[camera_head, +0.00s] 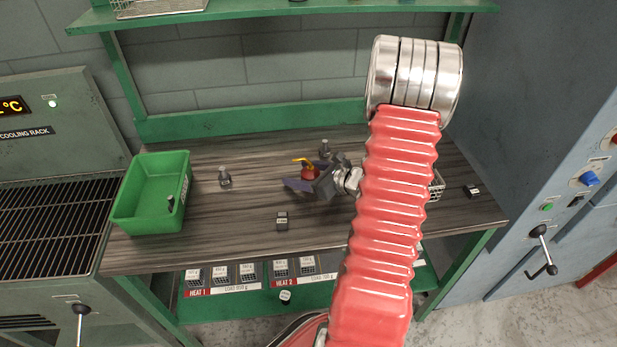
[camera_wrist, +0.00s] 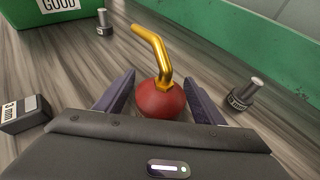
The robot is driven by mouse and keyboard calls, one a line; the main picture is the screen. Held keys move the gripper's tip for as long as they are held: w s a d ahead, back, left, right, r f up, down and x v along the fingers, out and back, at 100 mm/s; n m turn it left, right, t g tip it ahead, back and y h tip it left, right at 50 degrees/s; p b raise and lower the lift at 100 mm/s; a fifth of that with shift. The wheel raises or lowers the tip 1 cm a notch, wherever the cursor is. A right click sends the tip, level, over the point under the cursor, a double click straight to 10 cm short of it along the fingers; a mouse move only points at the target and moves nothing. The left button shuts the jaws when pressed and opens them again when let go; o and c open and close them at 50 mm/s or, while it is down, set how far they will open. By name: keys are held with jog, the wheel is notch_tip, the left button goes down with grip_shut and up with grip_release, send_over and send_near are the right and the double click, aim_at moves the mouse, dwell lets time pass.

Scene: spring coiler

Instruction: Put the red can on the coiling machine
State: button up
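The red can (camera_wrist: 160,101), a round red oil can with a bent yellow spout, stands on the wooden bench. It also shows in the head view (camera_head: 309,172), partly hidden by my gripper. My gripper (camera_wrist: 160,84) has its two dark purple fingers apart, one on each side of the can. Gaps show between the fingers and the can, so it looks open. The can's lower part is hidden behind the gripper body. No label names the coiling machine; a blue-grey cabinet (camera_head: 520,120) with knobs and a lever stands at the right.
A green bin (camera_head: 150,222) stands at the bench's left, beside the cooling rack machine (camera_head: 50,100). Small metal weights, such as one left of the can (camera_head: 225,178), and a dark block (camera_head: 282,221) stand on the bench. A wire basket (camera_head: 436,186) is partly behind my arm.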

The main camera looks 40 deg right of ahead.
jog(key=c, duration=1.3)
jog(key=shift+r, duration=5)
